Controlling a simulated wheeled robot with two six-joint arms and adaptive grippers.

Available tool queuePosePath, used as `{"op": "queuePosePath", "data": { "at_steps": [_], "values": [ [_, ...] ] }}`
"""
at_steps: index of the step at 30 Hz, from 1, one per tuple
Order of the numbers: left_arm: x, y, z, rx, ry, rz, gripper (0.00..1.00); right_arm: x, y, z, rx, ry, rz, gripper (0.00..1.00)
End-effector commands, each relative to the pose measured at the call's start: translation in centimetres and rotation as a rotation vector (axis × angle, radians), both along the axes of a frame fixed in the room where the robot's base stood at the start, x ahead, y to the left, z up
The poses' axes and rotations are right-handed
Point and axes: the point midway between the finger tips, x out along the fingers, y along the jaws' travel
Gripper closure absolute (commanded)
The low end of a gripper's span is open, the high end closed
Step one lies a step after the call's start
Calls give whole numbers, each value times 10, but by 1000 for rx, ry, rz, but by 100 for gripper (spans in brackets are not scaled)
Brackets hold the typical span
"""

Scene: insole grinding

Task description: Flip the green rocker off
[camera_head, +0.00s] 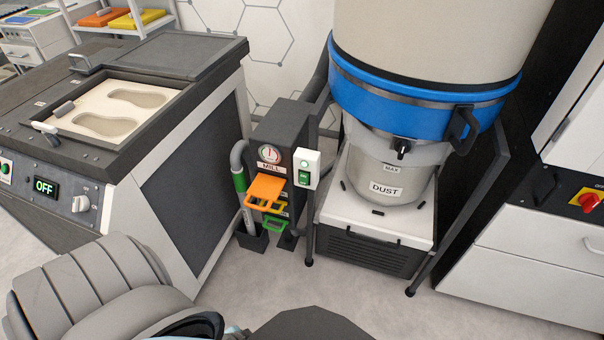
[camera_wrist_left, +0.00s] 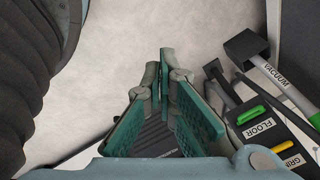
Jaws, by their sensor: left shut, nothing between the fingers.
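The green rocker (camera_head: 303,179) is on the front of a small white switch box (camera_head: 313,160) on a post, right of the dark mill unit. A small round green lamp sits above the rocker. The rocker's tilt is too small to tell. My left gripper (camera_wrist_left: 164,75) shows in the left wrist view, its green-padded fingers shut and empty, pointing down over a dark ribbed surface and the floor. The rocker does not show in that view. In the head view the left gripper is out of sight, and my right gripper is not in view.
Orange, yellow and green gate handles stick out of the mill unit (camera_head: 274,130), just left of the switch box. A dust collector (camera_head: 390,180) stands to the right. In the left wrist view a green handle (camera_wrist_left: 252,115) marked FLOOR and a vacuum hose lie right of the fingers.

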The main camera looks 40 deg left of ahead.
Motion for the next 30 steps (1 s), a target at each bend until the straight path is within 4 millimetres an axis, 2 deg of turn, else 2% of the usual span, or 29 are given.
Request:
{"op": "queuePosePath", "data": {
  "at_steps": [1, 2, 3, 4, 5, 6, 8, 9, 12, 15, 18, 26, 30],
  "values": [
    [44, 18, -4, 76, -82, -96, 100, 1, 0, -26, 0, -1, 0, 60],
    [72, 30, 5, 139, -135, -166, 100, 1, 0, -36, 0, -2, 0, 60],
    [111, 44, 23, 233, -209, -258, 100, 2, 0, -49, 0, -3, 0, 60],
    [138, 53, 39, 309, -265, -324, 100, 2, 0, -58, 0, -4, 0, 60],
    [164, 60, 58, 389, -319, -385, 100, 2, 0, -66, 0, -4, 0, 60],
    [194, 67, 87, 497, -389, -457, 100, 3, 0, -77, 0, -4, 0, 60],
    [230, 73, 131, 653, -484, -544, 100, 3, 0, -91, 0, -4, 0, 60],
    [247, 74, 160, 747, -537, -587, 100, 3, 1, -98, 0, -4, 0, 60],
    [271, 70, 217, 923, -634, -650, 100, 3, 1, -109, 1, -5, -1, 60],
    [278, 67, 246, 1003, -676, -671, 100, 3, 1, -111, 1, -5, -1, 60],
    [279, 66, 253, 1016, -683, -674, 100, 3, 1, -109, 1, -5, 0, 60],
    [281, 67, 253, 1013, -682, -673, 100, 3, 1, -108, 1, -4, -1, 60],
    [294, 71, 250, 1012, -683, -672, 100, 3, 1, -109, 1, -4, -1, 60]
  ]
}}
